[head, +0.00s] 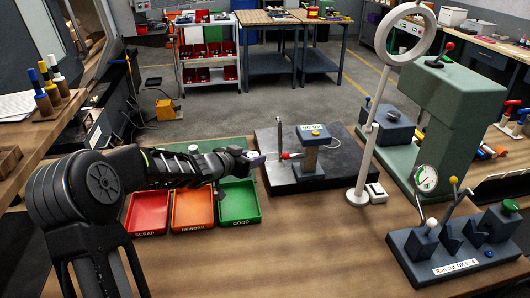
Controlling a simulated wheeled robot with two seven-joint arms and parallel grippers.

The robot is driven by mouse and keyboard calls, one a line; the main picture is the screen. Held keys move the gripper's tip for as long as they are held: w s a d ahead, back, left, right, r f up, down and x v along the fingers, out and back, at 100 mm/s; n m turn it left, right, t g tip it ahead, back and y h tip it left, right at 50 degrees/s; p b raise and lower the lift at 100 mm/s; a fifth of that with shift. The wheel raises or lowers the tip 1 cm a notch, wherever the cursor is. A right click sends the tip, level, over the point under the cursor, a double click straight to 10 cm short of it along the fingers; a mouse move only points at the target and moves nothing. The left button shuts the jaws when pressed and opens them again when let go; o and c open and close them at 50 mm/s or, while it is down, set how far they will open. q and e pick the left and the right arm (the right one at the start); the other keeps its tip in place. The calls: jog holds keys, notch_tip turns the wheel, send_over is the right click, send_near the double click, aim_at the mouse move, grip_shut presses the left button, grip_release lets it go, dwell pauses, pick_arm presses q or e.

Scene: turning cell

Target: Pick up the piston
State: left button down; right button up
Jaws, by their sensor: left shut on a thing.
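My left gripper (246,163) reaches in from the left, above the back edge of the green tray. It is shut on a small purple-grey part (258,160), most likely the piston. The fingers hide much of this part, and its full shape is too small to tell. The part is held in the air, just left of the dark surface plate (340,165). My right gripper is not in view.
Red (148,213), orange (193,210) and green (239,202) trays stand below my left arm. A grey gauge stand (310,155) is on the plate. A ring lamp (368,130), green press (440,105) and run-out fixture (455,245) stand right. The front middle table is clear.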

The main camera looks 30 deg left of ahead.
pick_arm(q)
jog(key=s+a, duration=0.1)
jog(key=s, duration=0.6)
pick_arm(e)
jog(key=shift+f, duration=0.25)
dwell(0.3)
